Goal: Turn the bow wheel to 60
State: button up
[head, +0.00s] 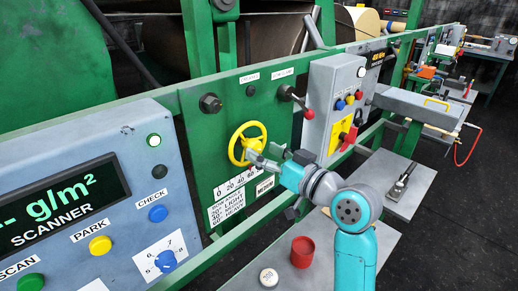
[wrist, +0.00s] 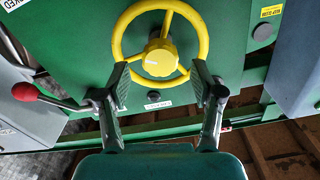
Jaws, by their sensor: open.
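The yellow bow wheel (head: 247,144) is mounted on the green machine panel. A scale strip (head: 238,181) with 0, 20, 40 and 60 sits just below it, partly covered by my gripper. I cannot make out a pointer reading. My gripper (head: 254,153) is in front of the wheel's lower right side. In the wrist view the yellow wheel (wrist: 160,57) with its hub shows upright ahead. My gripper (wrist: 160,83) is open, with one finger on each side of the wheel's lower rim. I cannot tell whether the fingers touch the rim.
A lever with a red knob (head: 309,114) sticks out right of the wheel; it also shows in the wrist view (wrist: 26,91). A blue-grey scanner panel (head: 100,190) stands at left. A red cup (head: 302,252) and a white round piece (head: 268,277) sit on the grey shelf below.

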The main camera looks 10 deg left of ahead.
jog(key=shift+x, duration=1.05)
jog(key=c, duration=1.1)
jog(key=shift+n, duration=2.8)
jog(key=shift+c, duration=0.2)
jog(key=o, duration=1.1)
jog(key=shift+o, duration=0.2)
jog(key=shift+s, duration=0.1)
jog(key=v, duration=1.2)
